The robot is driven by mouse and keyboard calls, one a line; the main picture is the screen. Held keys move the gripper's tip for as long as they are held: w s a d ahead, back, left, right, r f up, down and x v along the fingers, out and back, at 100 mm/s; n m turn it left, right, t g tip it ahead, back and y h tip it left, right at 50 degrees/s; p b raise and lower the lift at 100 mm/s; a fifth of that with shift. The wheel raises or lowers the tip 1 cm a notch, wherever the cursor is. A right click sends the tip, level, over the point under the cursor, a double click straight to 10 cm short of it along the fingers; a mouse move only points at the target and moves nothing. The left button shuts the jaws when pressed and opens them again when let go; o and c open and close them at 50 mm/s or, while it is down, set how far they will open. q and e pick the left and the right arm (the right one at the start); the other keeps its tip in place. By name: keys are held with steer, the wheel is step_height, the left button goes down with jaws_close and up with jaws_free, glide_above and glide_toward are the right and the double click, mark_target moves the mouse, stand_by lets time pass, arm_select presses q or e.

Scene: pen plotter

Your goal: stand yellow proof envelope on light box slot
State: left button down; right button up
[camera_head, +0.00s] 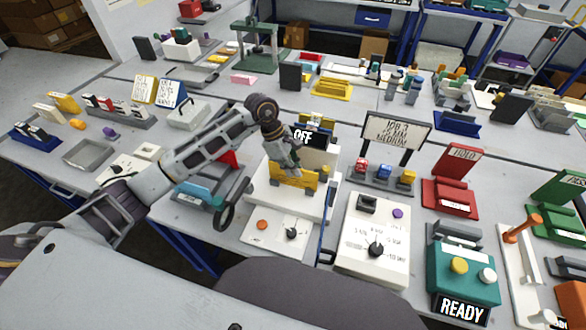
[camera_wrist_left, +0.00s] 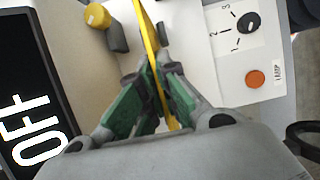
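The yellow proof envelope (camera_head: 298,180) is upright, edge-on between my left gripper's fingers, over the white light box (camera_head: 262,197). In the left wrist view the envelope (camera_wrist_left: 150,45) is a thin yellow strip with a green finger pad against each side. My left gripper (camera_head: 290,170) is shut on it from above; the gripper also shows in the left wrist view (camera_wrist_left: 157,95). I cannot tell whether the envelope's lower edge touches the light box. The slot is not clearly visible beneath it. My right gripper is not in view.
An OFF display (camera_head: 303,137) stands just behind the envelope. A panel with an orange button (camera_head: 262,225) and a black knob (camera_head: 291,233) lies in front. A white control box (camera_head: 375,240) is to the right, and a JOB sign (camera_head: 396,130) stands behind it.

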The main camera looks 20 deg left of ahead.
arm_select(q)
steer(key=shift+f, duration=0.3)
steer(key=c, duration=1.7)
jaws_free()
steer(key=shift+c, duration=0.2)
steer(key=shift+o, duration=0.5)
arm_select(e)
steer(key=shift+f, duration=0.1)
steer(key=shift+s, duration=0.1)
